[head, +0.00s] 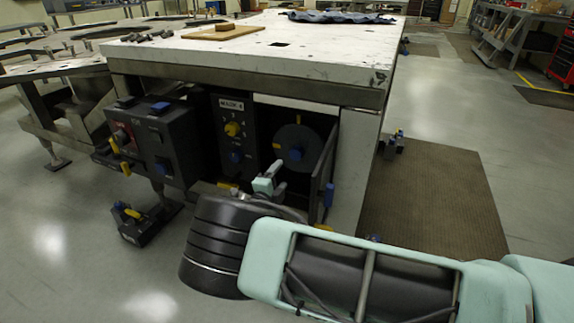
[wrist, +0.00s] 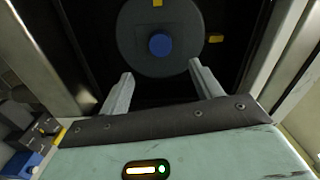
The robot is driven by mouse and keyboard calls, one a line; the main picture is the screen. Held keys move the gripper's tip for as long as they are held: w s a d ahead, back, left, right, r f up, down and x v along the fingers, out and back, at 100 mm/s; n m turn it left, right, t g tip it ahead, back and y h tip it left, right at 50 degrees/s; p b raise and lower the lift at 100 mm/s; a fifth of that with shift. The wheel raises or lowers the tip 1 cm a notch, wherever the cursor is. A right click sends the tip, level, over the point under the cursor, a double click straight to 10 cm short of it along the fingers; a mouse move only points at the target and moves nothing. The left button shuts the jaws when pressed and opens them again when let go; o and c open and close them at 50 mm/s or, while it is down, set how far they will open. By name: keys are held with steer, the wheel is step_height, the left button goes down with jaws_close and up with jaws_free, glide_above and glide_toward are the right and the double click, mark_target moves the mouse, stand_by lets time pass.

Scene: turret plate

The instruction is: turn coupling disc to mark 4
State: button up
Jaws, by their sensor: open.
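The coupling disc appears to be the dark grey round plate (head: 312,145) under the white table, with a blue hub (head: 296,154) at its middle. In the wrist view the disc (wrist: 135,35) fills the top centre, with its blue hub (wrist: 160,45) facing me. One yellow tab (wrist: 157,3) shows at its upper part and another yellow tab (wrist: 216,38) beside its right edge. I cannot read any mark numbers. My gripper (wrist: 161,72) is open and empty, its two fingers apart below the hub. In the head view my gripper (head: 268,182) is low, in front of the disc.
A dark panel (head: 223,117) with a yellow knob (head: 232,129) and a blue knob (head: 236,157) stands left of the disc. A control box (head: 175,140) is further left. A table leg (head: 352,165) and a dark side plate (head: 326,172) bound the right.

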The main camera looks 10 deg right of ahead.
steer(key=v, duration=0.6)
stand_by(0.4)
